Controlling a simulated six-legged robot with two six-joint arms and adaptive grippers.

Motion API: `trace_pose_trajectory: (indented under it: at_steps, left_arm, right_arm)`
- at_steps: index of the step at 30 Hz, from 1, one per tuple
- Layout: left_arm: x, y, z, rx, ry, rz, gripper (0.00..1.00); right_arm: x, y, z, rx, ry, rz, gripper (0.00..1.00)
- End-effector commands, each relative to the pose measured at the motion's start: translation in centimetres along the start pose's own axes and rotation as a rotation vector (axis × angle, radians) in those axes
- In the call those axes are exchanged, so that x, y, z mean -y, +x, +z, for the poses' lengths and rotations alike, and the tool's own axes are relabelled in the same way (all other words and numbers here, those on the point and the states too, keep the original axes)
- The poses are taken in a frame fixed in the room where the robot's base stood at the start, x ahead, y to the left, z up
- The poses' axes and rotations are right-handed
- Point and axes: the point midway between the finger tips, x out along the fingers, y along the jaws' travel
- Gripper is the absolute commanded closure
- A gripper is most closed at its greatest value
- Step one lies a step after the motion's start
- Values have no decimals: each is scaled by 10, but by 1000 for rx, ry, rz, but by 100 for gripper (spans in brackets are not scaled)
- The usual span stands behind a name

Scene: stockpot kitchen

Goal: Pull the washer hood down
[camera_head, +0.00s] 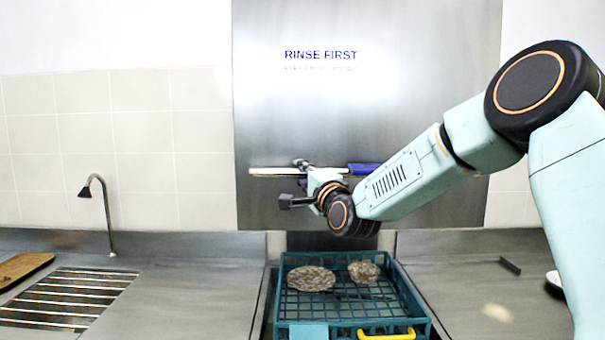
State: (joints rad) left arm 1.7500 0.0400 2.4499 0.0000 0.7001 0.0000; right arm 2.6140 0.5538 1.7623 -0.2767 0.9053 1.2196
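The washer hood (420,60) is a large brushed steel panel marked "RINSE FIRST" that fills the upper middle of the head view. A horizontal handle bar (270,171), pale at the left and blue at the right, crosses its lower part. My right gripper (294,183) is at the bar, with one dark finger near the bar's height and the other below it. Its fingers are spread apart. I cannot tell whether it touches the bar. My wrist hides the middle of the bar. My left gripper is out of view.
Below the hood, a teal dish rack (410,306) with a yellow handle (386,335) holds two brownish plate-like pieces (311,279). A tap (105,210) and drain grate (70,297) are at the left, beside a wooden board (22,267). Steel counter (190,300) lies clear between.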

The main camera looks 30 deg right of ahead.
Motion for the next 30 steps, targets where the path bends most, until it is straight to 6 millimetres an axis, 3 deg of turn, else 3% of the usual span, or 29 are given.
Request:
trace_pose_trajectory:
  at_steps: [6,23,30]
  left_arm:
    - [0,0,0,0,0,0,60]
    - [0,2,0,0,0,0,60]
    - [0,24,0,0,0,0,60]
  right_arm:
    - [0,0,-1,-3,2,-1,100]
    - [-2,0,-2,-5,4,-1,100]
    - [-29,-6,0,-5,5,4,100]
